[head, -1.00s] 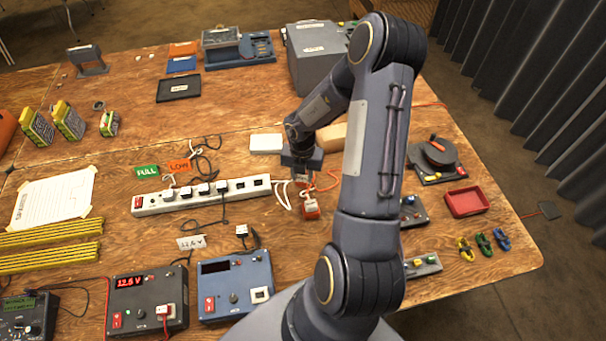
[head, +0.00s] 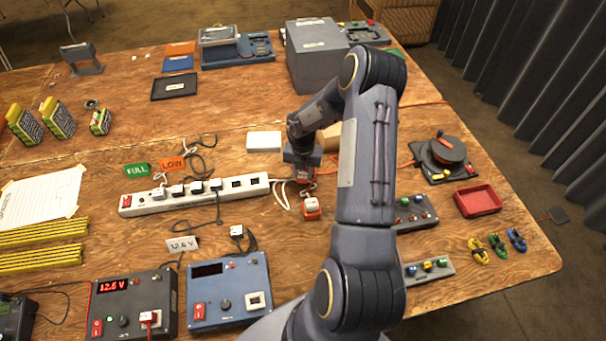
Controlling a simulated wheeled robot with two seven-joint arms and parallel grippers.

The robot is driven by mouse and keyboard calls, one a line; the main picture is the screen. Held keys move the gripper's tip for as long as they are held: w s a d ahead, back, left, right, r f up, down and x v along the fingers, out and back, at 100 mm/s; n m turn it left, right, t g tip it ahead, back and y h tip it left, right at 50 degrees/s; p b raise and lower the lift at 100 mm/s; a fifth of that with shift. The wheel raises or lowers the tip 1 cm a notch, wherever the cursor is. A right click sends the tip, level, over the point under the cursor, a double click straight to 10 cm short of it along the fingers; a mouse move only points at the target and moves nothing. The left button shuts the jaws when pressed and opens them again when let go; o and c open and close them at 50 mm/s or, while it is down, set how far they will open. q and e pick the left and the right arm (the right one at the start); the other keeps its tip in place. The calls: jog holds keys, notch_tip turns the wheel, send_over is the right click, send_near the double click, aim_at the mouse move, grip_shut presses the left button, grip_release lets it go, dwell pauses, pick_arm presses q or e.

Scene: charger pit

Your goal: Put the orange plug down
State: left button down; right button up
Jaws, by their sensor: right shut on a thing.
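My right gripper (head: 303,172) points down just beyond the right end of the white power strip (head: 140,203). It is shut on the orange plug (head: 303,179), of which only a small orange-red part shows under the fingers. A red-and-white block (head: 312,209) stands on the table just in front of the gripper. Whether the plug touches the table or the strip I cannot tell. A white cable loops beside the strip's right end. My left gripper is not in view.
A white box (head: 264,141) lies behind the strip. A red tray (head: 478,201) and a cable reel (head: 445,152) are to the right. Blue (head: 228,287) and black (head: 133,305) meter boxes stand in front.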

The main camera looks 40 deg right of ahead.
jog(key=shift+f, duration=0.1)
jog(key=o, duration=1)
